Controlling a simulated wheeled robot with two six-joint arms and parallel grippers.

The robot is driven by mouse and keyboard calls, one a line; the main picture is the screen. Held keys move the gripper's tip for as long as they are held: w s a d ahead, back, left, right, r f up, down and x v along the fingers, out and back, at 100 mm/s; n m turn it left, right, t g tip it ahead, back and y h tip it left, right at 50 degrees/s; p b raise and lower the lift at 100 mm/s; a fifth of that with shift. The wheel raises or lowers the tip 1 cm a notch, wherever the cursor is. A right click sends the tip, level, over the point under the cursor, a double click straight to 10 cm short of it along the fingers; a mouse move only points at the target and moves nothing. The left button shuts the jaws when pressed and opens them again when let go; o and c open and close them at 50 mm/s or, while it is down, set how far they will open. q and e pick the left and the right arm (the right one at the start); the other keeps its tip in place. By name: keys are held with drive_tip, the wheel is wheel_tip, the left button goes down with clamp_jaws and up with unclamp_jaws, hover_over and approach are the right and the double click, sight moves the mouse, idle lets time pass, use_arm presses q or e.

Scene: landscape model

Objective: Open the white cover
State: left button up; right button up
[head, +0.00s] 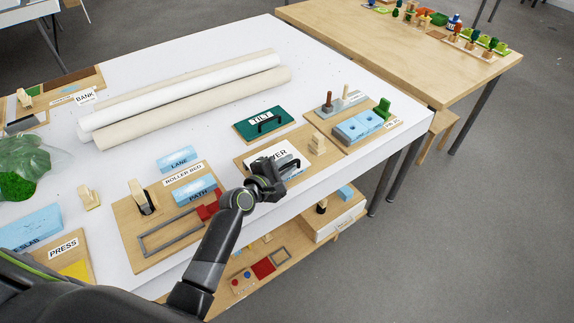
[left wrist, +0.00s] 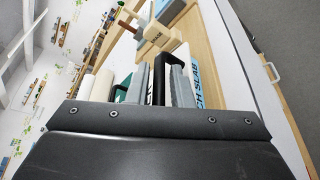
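The white cover (head: 281,157) lies on a wooden board at the middle right of the white table in the head view. Its label is partly hidden, with only "VER" readable. A dark handle (head: 292,169) shows at its right, partly behind my left gripper (head: 267,178). My left gripper is over the cover's near edge, close to the handle. In the left wrist view, dark and grey upright parts stand just past the gripper body. My right gripper is not in view.
A wooden block piece (head: 317,144) stands right of the cover. A green TILT plate (head: 264,123) lies behind it. The roller bed board (head: 150,224) with blue blocks is to the left, and long rolls (head: 190,95) lie at the back. Below is a shelf (head: 333,220).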

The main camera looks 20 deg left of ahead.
use_arm(q)
drive_tip(key=shift+w, duration=0.1)
clamp_jaws()
